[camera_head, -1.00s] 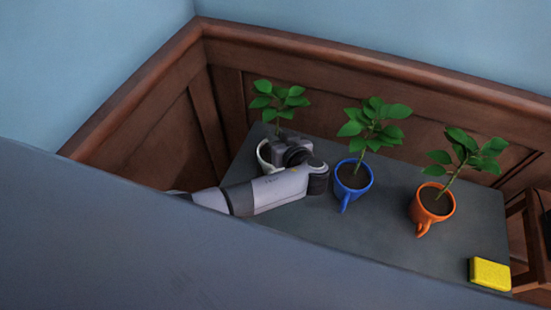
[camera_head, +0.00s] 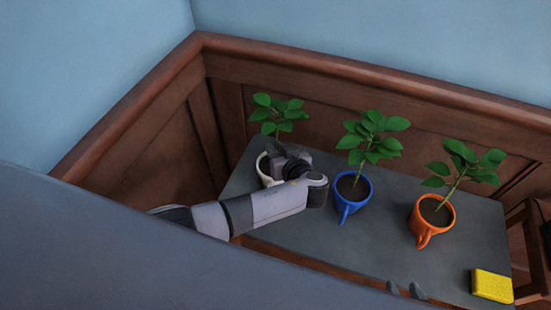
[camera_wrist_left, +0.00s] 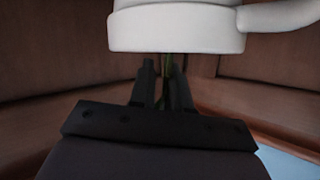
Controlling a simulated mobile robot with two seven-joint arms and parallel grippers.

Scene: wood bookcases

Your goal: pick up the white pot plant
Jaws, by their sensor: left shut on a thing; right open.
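The white pot plant (camera_head: 264,174) is at the far left of the dark grey table, partly hidden behind my left gripper; its green leaves (camera_head: 278,112) rise above it. My left gripper (camera_head: 279,154) is shut on the plant at its stem. In the left wrist view the white pot (camera_wrist_left: 175,38) shows at the top with its handle to the right. There a green stem (camera_wrist_left: 166,95) runs between my two dark fingers (camera_wrist_left: 166,85). Whether the pot touches the table cannot be told. My right gripper (camera_head: 406,290) shows only as two grey fingertips, apart and empty, at the near table edge.
On the table (camera_head: 310,235) a blue mug plant (camera_head: 351,190) stands just right of my left wrist. An orange mug plant (camera_head: 431,216) and a yellow block (camera_head: 492,285) are further right. Brown wood panels (camera_head: 330,110) close off the back and left.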

